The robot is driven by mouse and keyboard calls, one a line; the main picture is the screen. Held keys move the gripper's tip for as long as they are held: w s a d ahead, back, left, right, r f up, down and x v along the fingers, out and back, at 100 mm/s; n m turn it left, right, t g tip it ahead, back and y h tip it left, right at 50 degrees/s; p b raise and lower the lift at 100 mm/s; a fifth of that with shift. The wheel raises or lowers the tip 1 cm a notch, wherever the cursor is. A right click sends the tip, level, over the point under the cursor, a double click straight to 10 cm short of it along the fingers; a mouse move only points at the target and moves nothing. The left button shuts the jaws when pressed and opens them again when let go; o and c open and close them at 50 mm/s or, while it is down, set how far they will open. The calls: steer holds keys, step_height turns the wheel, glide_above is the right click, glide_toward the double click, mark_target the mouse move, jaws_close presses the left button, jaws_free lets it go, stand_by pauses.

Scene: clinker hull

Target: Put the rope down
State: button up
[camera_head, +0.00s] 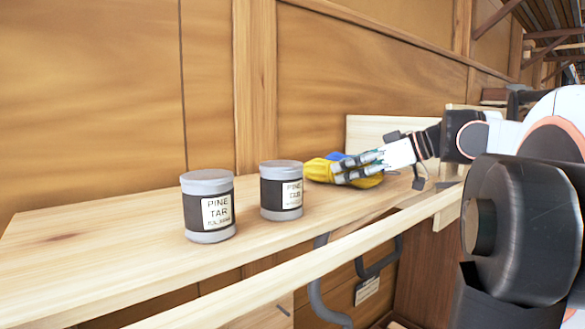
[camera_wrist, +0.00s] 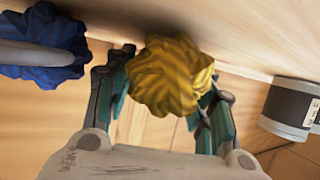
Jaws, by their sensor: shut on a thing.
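A yellow rope bundle (camera_head: 319,170) is between the fingers of my gripper (camera_head: 345,172), low over the wooden shelf (camera_head: 120,238) near the back wall. In the wrist view the yellow bundle (camera_wrist: 168,78) looks twisted and fills the space between the two fingers, which are shut on it. I cannot tell whether its underside touches the shelf. A blue rope bundle (camera_wrist: 45,50) lies beside it in the wrist view, with a pale grey bar across it. In the head view only a bit of the blue (camera_head: 337,156) shows behind the yellow.
Two grey cans with dark labels, one marked pine tar (camera_head: 208,207) and another (camera_head: 281,190), stand upright on the shelf left of my gripper. One can (camera_wrist: 291,107) shows at the right in the wrist view. A wooden rail (camera_head: 330,250) runs along the front. The shelf's left end is clear.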

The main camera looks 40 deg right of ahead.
steer(key=o, duration=0.9)
steer(key=shift+f, duration=0.1)
steer(key=shift+o, duration=0.2)
steer(key=shift+r, duration=0.2)
steer(key=b+v, duration=0.2)
steer(key=v, duration=0.9)
steer(key=shift+d+f, duration=0.1)
steer(key=shift+f, duration=0.05)
steer(key=shift+s+d+r, duration=0.15)
steer(key=shift+s+r, duration=0.1)
steer(key=shift+s, duration=0.15)
